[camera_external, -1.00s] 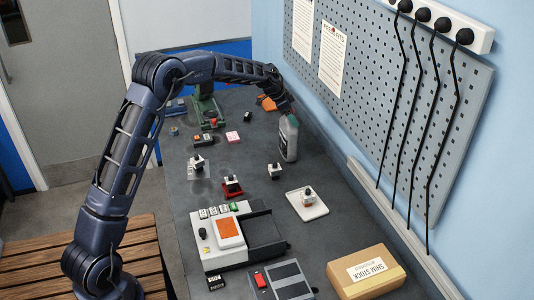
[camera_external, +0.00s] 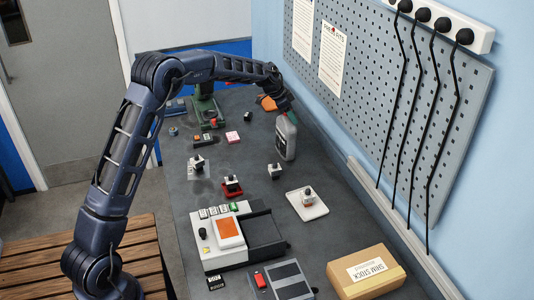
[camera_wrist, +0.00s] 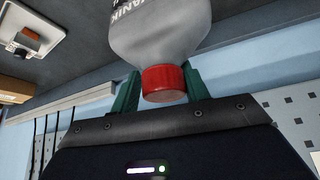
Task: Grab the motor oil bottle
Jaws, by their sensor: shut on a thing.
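The motor oil bottle (camera_external: 287,140) is grey with a red cap and stands upright, or close to it, at the back right of the bench, near the pegboard wall. In the wrist view the grey bottle (camera_wrist: 160,30) shows with its red cap (camera_wrist: 164,83) toward the camera. My gripper (camera_external: 288,115) comes from above at the bottle's top. In the wrist view my gripper's green fingers (camera_wrist: 162,90) sit on either side of the bottle's neck, shut on it. Whether the bottle's base touches the bench cannot be told.
A small block (camera_external: 275,170) is just in front of the bottle. The pegboard (camera_external: 400,90) rises at the right.

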